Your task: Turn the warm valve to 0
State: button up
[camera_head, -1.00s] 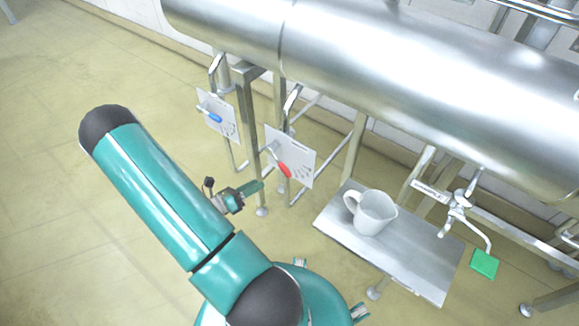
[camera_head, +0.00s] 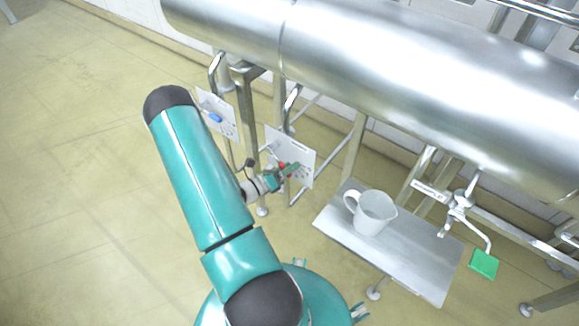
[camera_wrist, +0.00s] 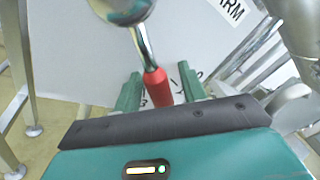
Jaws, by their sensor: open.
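The warm valve's red handle (camera_wrist: 158,88) is on a metal lever in front of a white plate (camera_wrist: 205,40) that reads "RM" at its visible edge. My gripper (camera_wrist: 165,90) is open, with one green finger on each side of the red handle; whether they touch it I cannot tell. In the head view my gripper (camera_head: 284,174) is at the white plate (camera_head: 303,157) and covers most of the red handle (camera_head: 283,166). The numbers on the plate are mostly hidden by the handle and fingers.
A second white plate with a blue-handled valve (camera_head: 215,117) stands to the left. A white jug (camera_head: 374,212) stands on a metal shelf (camera_head: 420,262) to the right. A green square (camera_head: 484,264) hangs by a tap. A large steel tank (camera_head: 400,75) is above; metal legs stand close by.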

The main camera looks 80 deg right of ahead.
jog(key=shift+s+d, duration=0.2)
grip_shut()
jog(key=shift+r, duration=0.1)
notch_tip(320, 180, up, 6)
jog(key=s+a+n+h, duration=0.1)
jog(key=s+n+h, duration=0.1)
jog(key=n, duration=0.7)
jog(key=shift+n+h, duration=0.4)
jog(key=shift+r, duration=0.1)
